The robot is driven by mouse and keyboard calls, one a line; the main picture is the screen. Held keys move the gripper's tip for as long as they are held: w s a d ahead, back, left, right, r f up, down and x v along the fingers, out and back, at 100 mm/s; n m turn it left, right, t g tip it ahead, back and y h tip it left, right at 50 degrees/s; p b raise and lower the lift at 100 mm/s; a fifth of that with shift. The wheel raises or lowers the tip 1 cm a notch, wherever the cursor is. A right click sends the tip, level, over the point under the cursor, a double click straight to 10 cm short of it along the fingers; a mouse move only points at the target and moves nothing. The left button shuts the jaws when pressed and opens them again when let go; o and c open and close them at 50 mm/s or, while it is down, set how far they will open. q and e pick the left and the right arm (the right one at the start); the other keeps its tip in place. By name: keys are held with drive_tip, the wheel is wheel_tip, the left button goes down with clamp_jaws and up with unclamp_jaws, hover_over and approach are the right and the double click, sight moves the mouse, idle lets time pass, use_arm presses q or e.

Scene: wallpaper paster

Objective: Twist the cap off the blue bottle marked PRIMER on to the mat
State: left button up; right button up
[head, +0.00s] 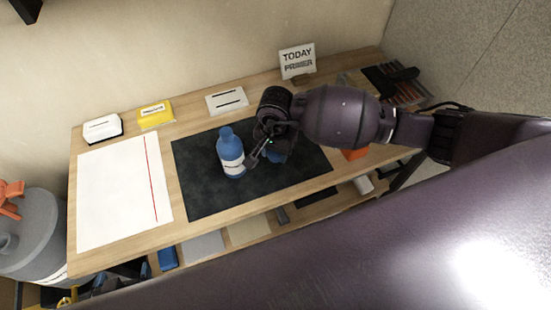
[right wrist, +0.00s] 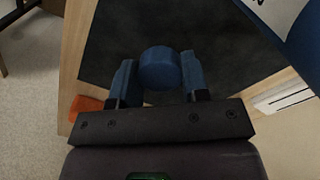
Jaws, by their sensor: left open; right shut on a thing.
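The blue bottle (head: 231,158) stands upright on the dark mat (head: 200,190), its white label too small to read. Part of it shows at the top right corner in the right wrist view (right wrist: 305,38). My right gripper (head: 263,152) is just to the right of the bottle, low over the mat. In the right wrist view its fingers are shut on a round blue piece that looks like a cap (right wrist: 160,68). Whether the piece touches the mat I cannot tell. The bottle's top is small and blue; its detail is unclear. My left gripper is not in view.
A sign (head: 297,61) reading TODAY PRIMER stands at the back of the wooden table. A white sheet with a red line (head: 120,195) lies left of the mat. A yellow box (head: 156,115) and white box (head: 102,128) stand behind. An orange item (head: 355,154) is at right.

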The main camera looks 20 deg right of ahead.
sight(276, 165)
drive_tip(key=shift+f, duration=2.1)
drive_tip(key=shift+f+b, duration=0.2)
drive_tip(key=shift+b, duration=0.1)
drive_tip(key=o, duration=1)
drive_tip(key=shift+r, duration=0.1)
